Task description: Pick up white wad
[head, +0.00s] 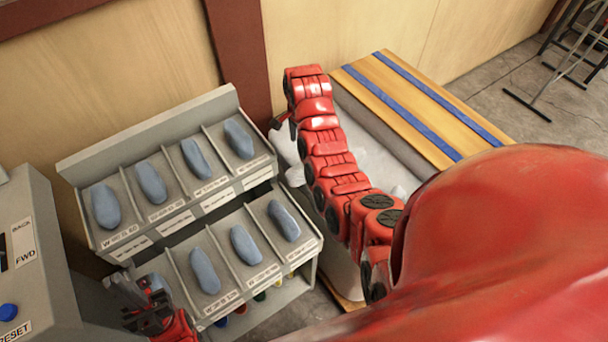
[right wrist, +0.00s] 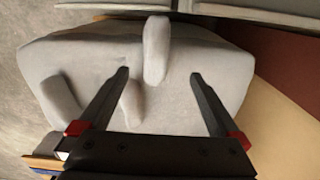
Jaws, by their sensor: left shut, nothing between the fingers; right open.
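In the right wrist view a white wad (right wrist: 156,48) lies upright in the picture, between and just beyond the fingertips of my right gripper (right wrist: 159,75). The gripper is open, with nothing held. A second white wad (right wrist: 133,104) lies nearer, between the fingers, and a third (right wrist: 62,100) lies to the left. They rest on a pale grey surface (right wrist: 215,70). In the head view white material (head: 286,146) shows beside my right arm, which hides much of it. My left gripper (head: 150,312) is shut and empty at the lower left, by the rack.
A grey rack (head: 150,135) with labelled slots holds several blue-grey pieces (head: 193,158). A control box (head: 25,240) stands at the left. A wooden board with blue stripes (head: 425,105) lies right of my arm. A wall stands behind the rack.

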